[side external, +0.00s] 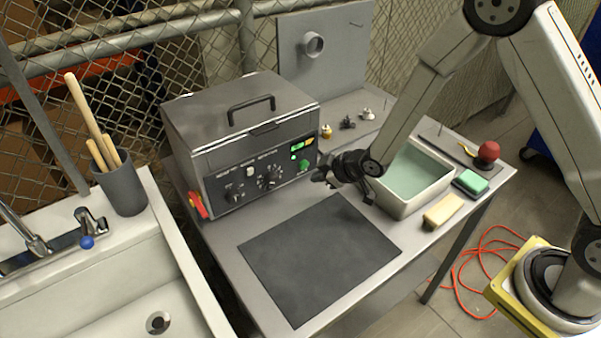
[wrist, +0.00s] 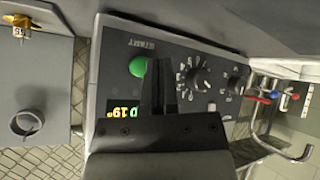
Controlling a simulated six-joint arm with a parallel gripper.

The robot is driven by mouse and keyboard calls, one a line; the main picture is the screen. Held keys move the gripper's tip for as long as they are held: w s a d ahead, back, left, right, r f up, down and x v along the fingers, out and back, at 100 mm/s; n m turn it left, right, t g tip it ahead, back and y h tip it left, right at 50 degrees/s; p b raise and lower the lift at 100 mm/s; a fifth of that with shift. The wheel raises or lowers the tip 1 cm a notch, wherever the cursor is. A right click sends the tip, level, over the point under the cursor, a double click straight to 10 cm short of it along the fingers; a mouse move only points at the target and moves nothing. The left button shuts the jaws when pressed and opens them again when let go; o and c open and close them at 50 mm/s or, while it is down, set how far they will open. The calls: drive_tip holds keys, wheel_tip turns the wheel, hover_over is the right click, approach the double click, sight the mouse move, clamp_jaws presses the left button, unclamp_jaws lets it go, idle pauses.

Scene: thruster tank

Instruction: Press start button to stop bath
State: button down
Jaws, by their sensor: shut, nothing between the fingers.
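The bath (side external: 240,140) is a grey box with a closed lid and a black handle. Its front panel has dark knobs, a lit display (side external: 300,146) and the round green start button (side external: 304,164). My gripper (side external: 322,176) is shut and empty, in front of the panel's right end, close to the button but apparently apart from it. In the wrist view, the closed fingers (wrist: 158,68) point at the panel just beside the green button (wrist: 138,66). They cover part of the panel between the button and a knob (wrist: 200,79). The lit display (wrist: 122,112) shows digits.
A dark mat (side external: 318,260) lies flat before the bath. A white basin (side external: 410,205) of greenish liquid stands right, near a cream block (side external: 443,211) and a green sponge (side external: 470,182). Small metal fittings (side external: 347,123) sit behind. A sink (side external: 110,290) is at left.

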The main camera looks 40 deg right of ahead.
drive_tip(key=shift+w, duration=0.8)
drive_tip(key=shift+w, duration=0.9)
idle(2.8)
drive_tip(key=shift+s, duration=0.9)
drive_tip(key=shift+s, duration=0.1)
drive_tip(key=shift+s, duration=2.4)
